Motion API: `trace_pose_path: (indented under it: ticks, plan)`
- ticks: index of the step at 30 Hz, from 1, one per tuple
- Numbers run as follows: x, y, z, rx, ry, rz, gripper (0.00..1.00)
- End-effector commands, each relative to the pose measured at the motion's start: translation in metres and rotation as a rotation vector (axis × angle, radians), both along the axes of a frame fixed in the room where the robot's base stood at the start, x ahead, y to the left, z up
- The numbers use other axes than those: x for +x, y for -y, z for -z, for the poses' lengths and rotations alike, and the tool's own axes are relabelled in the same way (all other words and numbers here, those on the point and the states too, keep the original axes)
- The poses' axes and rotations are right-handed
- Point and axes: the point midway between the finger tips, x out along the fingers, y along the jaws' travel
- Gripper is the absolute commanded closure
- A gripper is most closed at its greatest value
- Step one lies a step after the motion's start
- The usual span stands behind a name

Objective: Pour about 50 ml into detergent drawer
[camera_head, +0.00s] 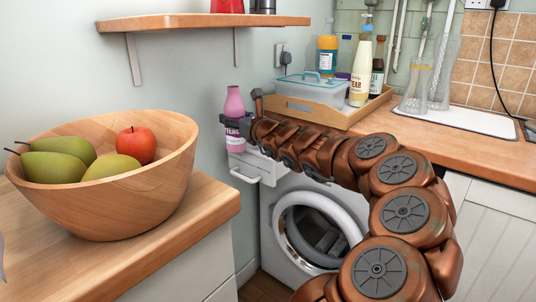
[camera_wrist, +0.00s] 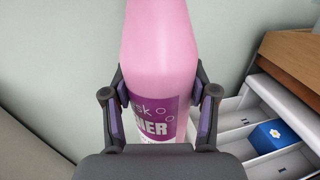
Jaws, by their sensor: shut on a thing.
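A pink bottle with a purple label (camera_head: 234,112) is held upright by my gripper (camera_head: 235,122), to the left of the washing machine's top. In the wrist view the bottle (camera_wrist: 160,50) stands between the two fingers of my gripper (camera_wrist: 160,108), which touch its sides at the label. The open detergent drawer (camera_head: 258,165) sticks out of the white washing machine (camera_head: 275,215), below the bottle. In the wrist view the drawer (camera_wrist: 240,118) lies to the right of the bottle, with white compartments and a blue box-like piece (camera_wrist: 274,137) in one. The bottle's mouth is out of the wrist view.
A wooden bowl of fruit (camera_head: 150,190) sits on the left counter (camera_head: 190,230). On the worktop behind, a wooden tray (camera_head: 310,113) holds a lidded tub (camera_head: 312,88) and several bottles. The wall is close behind my gripper.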

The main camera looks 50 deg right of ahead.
Motion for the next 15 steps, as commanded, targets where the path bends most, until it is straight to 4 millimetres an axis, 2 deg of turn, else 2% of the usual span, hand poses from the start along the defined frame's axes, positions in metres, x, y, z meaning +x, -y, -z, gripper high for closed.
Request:
trace_pose_path:
  ticks: [2, 15]
  plan:
    - [0.001, 0.002, 0.006, 0.0, 0.002, 0.018, 0.91]
    - [-0.002, 0.012, 0.005, -0.004, -0.003, 0.113, 0.91]
